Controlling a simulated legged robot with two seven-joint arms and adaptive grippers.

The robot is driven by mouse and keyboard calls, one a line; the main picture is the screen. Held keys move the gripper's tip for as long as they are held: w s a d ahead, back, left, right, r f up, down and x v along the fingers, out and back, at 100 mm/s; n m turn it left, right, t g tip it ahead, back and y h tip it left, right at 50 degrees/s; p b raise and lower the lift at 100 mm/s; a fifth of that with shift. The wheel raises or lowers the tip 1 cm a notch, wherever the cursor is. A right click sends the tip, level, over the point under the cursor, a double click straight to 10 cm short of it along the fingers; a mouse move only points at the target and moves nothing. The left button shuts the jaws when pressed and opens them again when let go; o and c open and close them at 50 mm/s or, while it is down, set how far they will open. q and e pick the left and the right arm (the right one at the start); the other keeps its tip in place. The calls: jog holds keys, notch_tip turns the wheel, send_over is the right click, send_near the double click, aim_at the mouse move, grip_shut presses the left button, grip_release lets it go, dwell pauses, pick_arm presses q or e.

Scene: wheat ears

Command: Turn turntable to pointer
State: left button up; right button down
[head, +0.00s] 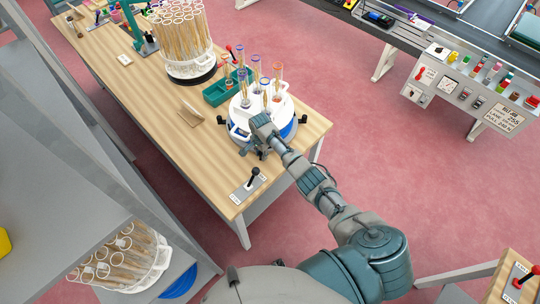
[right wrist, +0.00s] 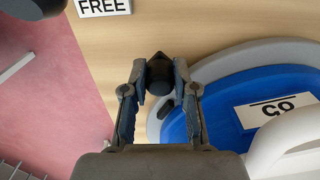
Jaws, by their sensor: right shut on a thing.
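The turntable (head: 283,106) is a white round stand on a blue and grey base near the table's right end. It holds several clear tubes of wheat ears with coloured rims. In the wrist view, the right gripper (right wrist: 158,88) is shut on a dark knob (right wrist: 158,70). I cannot make out which part is the pointer. My left gripper is not in view.
A black lever (head: 254,174) on a labelled plate stands near the table's front corner. A teal tray (head: 216,94) sits behind the turntable, beside a large rack of tubes (head: 190,68). Grey shelving (head: 60,130) fills the left. Bare wood (head: 200,150) lies left of the turntable.

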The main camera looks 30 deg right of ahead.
jog(key=shift+w+a+f+m+b, duration=0.15)
jog(key=shift+w+a+m, duration=0.2)
jog(key=shift+a, duration=0.25)
jog(key=shift+w+a+r+m+b, duration=0.15)
jog(key=shift+w+a+m, duration=0.15)
jog(key=shift+a, duration=0.25)
jog(key=shift+w+a+f+m+b, duration=0.1)
jog(key=shift+w+a+m+b, duration=0.25)
jog(key=shift+a+m, duration=0.2)
jog(key=shift+w+a+m+b, duration=0.2)
jog(key=shift+w+a+m, duration=0.25)
jog(key=shift+a, duration=0.15)
jog(key=c, duration=0.9)
grip_release()
jog(key=shift+w, duration=0.1)
jog(key=shift+r, duration=0.4)
notch_tip(320, 180, up, 11)
jog(key=shift+w, duration=0.1)
